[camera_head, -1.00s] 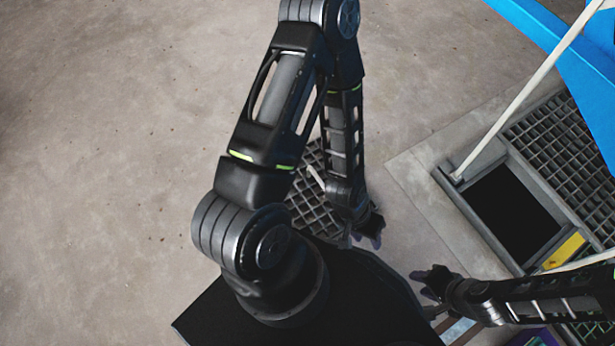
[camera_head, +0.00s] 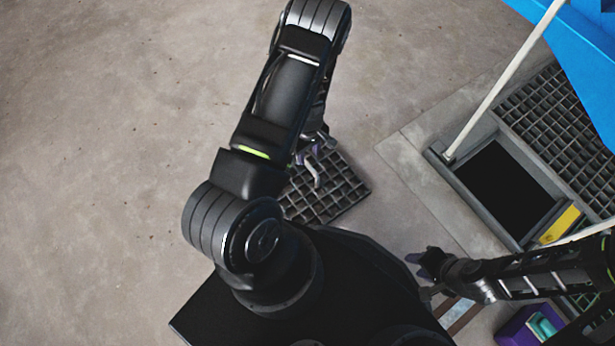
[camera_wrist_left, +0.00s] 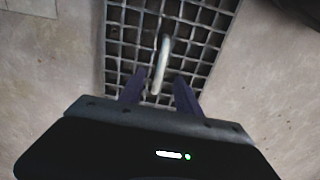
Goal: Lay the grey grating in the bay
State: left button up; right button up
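The grey grating (camera_head: 338,192) lies flat on the concrete floor beside my base, partly hidden by my left arm. A pale handle (camera_head: 314,170) stands up from it. In the left wrist view the grating (camera_wrist_left: 194,50) fills the top middle, with the curved handle (camera_wrist_left: 161,65) near its centre. My left gripper (camera_head: 312,150) is above the grating near the handle. In the wrist view its two fingers (camera_wrist_left: 160,92) are apart, one on each side of the handle's lower end. The bay (camera_head: 508,190) is a dark rectangular opening at the right. My right gripper (camera_head: 424,268) is left of the bay's near corner; its fingers are unclear.
Fixed grating (camera_head: 555,112) covers the floor beyond the bay. A white pole (camera_head: 505,80) rises at the bay's left corner. A yellow block (camera_head: 560,226) lies at its right edge. A purple box (camera_head: 522,325) is at the bottom right. Floor at left is clear.

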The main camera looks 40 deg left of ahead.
aim_at(308, 163)
pick_arm(q)
jog(key=shift+a, duration=0.1)
jog(key=shift+f+b, duration=0.55)
jog(key=shift+f, duration=0.7)
notch_tip(308, 163, down, 5)
jog(key=b, duration=0.3)
jog(key=shift+a+f, duration=0.1)
jog(key=shift+f, duration=0.05)
jog(key=shift+c, duration=0.4)
grip_shut()
dwell(0.7)
